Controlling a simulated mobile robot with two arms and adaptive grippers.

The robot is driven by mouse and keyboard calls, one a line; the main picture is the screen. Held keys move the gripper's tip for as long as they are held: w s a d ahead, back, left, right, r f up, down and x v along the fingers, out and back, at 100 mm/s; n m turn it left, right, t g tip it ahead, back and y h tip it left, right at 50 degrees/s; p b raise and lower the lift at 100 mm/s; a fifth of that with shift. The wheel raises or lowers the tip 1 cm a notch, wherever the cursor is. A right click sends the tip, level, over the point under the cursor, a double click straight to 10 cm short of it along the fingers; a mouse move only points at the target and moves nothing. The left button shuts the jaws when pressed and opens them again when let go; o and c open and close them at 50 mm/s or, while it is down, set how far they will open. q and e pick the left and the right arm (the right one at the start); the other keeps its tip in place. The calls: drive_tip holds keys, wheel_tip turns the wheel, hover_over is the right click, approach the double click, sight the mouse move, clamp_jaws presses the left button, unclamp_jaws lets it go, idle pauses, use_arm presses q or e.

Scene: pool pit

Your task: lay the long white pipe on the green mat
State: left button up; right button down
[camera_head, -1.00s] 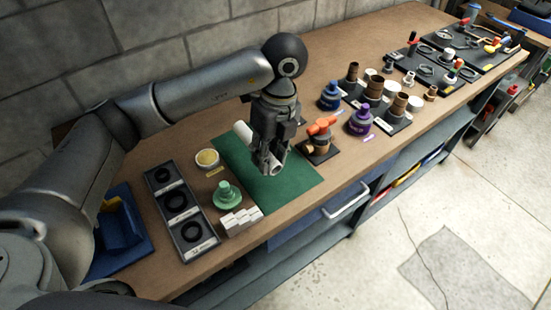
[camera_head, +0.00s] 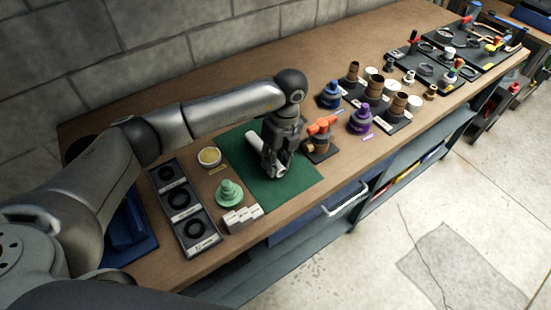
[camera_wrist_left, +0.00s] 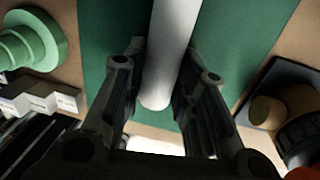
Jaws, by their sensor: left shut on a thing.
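The long white pipe (camera_head: 255,142) is over the green mat (camera_head: 297,183), running from upper left to lower right. My left gripper (camera_head: 273,168) is shut on the pipe near its front end. In the left wrist view the pipe (camera_wrist_left: 172,45) lies between the two fingers (camera_wrist_left: 160,105), with the mat (camera_wrist_left: 238,45) on both sides below. The pipe is close to the mat; I cannot tell if it touches. The gripper hides part of the pipe. My right gripper is not in view.
Left of the mat are a green stepped fitting (camera_head: 229,192), a yellow-filled cup (camera_head: 210,157), white blocks (camera_head: 242,217) and a black ring tray (camera_head: 203,243). An orange-handled valve (camera_head: 320,138) stands close on the right.

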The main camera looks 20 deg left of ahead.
use_arm(q)
drive_tip(key=shift+f, duration=0.15)
drive_tip(key=o, duration=1.1)
drive_tip(key=shift+c, duration=0.2)
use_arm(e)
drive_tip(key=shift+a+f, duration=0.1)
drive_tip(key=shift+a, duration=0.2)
use_arm(q)
drive_tip(key=shift+r, duration=0.2)
drive_tip(key=shift+w+r, duration=0.1)
drive_tip(key=shift+r, duration=0.25)
wheel_tip(320, 180, up, 11)
drive_tip(key=w+d+b, duration=0.1)
drive_tip(key=b, duration=0.1)
drive_tip(key=shift+w, duration=0.15)
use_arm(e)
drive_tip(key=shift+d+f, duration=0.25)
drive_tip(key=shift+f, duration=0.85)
